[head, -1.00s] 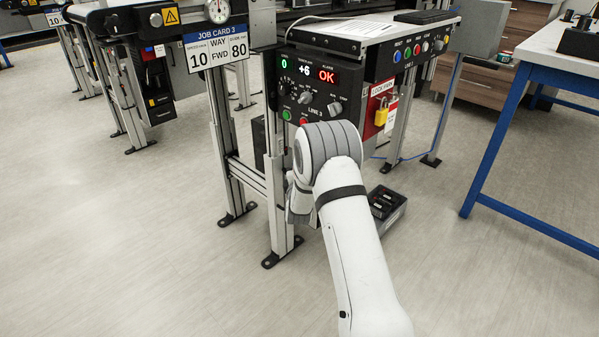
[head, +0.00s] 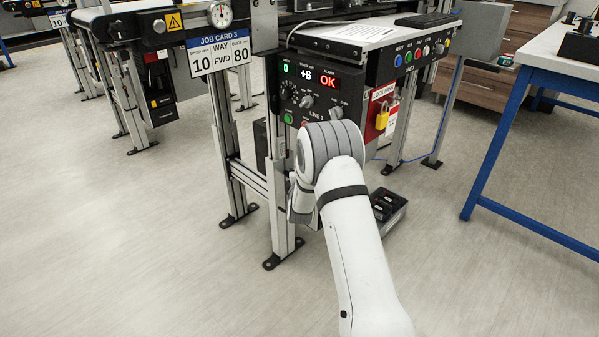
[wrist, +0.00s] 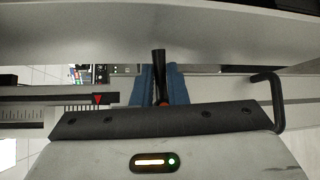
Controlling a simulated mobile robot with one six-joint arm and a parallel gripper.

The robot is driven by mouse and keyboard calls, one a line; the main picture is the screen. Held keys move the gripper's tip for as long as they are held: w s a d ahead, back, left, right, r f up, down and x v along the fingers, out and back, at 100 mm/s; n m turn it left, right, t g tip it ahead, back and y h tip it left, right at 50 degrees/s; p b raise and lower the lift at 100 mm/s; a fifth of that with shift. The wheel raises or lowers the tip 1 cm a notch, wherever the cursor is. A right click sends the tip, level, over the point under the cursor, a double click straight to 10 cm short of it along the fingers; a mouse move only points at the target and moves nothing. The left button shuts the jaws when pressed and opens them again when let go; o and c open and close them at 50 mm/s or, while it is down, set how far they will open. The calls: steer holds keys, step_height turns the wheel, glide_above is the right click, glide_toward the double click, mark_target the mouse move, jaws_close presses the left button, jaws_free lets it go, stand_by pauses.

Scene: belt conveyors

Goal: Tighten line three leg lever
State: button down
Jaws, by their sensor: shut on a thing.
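In the wrist view, the black leg lever (wrist: 159,64) stands between the two blue fingers of my gripper (wrist: 161,82), which is shut on it. A small red-orange part shows at the lever's lower end. In the head view, my arm reaches to the aluminium leg (head: 281,215) of line three, under its control panel (head: 318,92). There my wrist and arm hide the lever and the fingertips. The panel shows a green 0, +6 and a red OK.
A scale with a red pointer (wrist: 98,99) lies left of the fingers in the wrist view. A bent black rod (wrist: 276,100) is at right. A dark box (head: 387,205) stands on the floor beside the leg. A blue-framed table (head: 493,150) is at right. Floor at left is open.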

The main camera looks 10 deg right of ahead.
steer(key=shift+a+f+m+g+y+p, duration=0.1)
steer(key=shift+f+m+g+y+p, duration=0.15)
steer(key=shift+m+g+y+p, duration=0.6)
steer(key=shift+d+f+m+g+y+p, duration=0.1)
steer(key=shift+f+m+g+y+p, duration=0.25)
steer(key=shift+m+g+p, duration=0.85)
steer(key=shift+a+f+m+g+y+p, duration=0.15)
steer(key=shift+m+g+y+p, duration=0.2)
steer(key=shift+g+y+p, duration=0.75)
steer(key=shift+f+t+h+p, duration=0.1)
steer(key=shift+t+h+p, duration=0.15)
steer(key=shift+h+p, duration=0.1)
steer(key=c, duration=1.4)
jaws_free()
steer(key=shift+f, duration=0.1)
steer(key=shift+c, duration=0.2)
steer(key=p+v, duration=0.2)
steer(key=v, duration=0.6)
steer(key=shift+w+f, duration=0.1)
